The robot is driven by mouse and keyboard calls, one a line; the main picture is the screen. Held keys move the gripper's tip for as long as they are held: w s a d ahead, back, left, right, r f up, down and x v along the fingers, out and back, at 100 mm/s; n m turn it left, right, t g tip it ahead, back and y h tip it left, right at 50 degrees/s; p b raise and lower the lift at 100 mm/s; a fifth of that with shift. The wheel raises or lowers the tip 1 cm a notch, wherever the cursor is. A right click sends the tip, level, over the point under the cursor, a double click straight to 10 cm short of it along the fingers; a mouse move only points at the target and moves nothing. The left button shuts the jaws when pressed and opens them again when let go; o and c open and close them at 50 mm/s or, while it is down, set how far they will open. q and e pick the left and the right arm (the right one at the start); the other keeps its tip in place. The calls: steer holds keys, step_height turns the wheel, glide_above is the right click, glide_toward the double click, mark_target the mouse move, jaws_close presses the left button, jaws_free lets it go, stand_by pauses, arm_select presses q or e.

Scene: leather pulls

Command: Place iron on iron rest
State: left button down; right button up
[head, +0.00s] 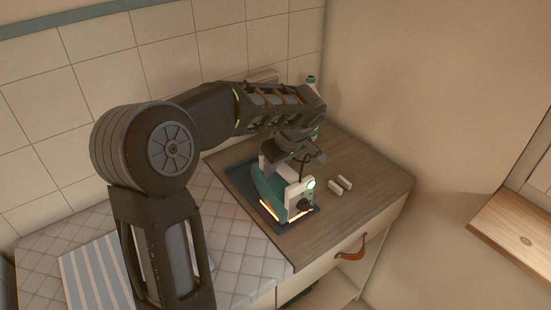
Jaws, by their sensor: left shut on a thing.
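The teal and white iron (270,187) is in the middle of the head view, on or just over a dark, flat iron rest (236,175) on the wooden counter. A warm glow shows along the iron's lower edge. I cannot tell whether its sole touches the rest. My left gripper (293,158) comes down from above and is shut on the iron's upper part; its fingers partly hide the handle. My right gripper is not in view.
Two small pale blocks (340,185) lie on the wooden counter (375,185) right of the iron. A bottle (311,79) stands behind my arm. A quilted pad (225,230) and striped cloth (95,275) lie at left. A drawer with a leather pull (352,251) is below.

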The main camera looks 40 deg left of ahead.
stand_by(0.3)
arm_select(q)
steer(key=shift+f, duration=0.15)
steer(key=c, duration=1.2)
jaws_free()
steer(key=shift+o, duration=0.2)
steer(key=v, duration=1.2)
steer(key=shift+s+d+b, duration=0.1)
steer(key=shift+b, duration=0.3)
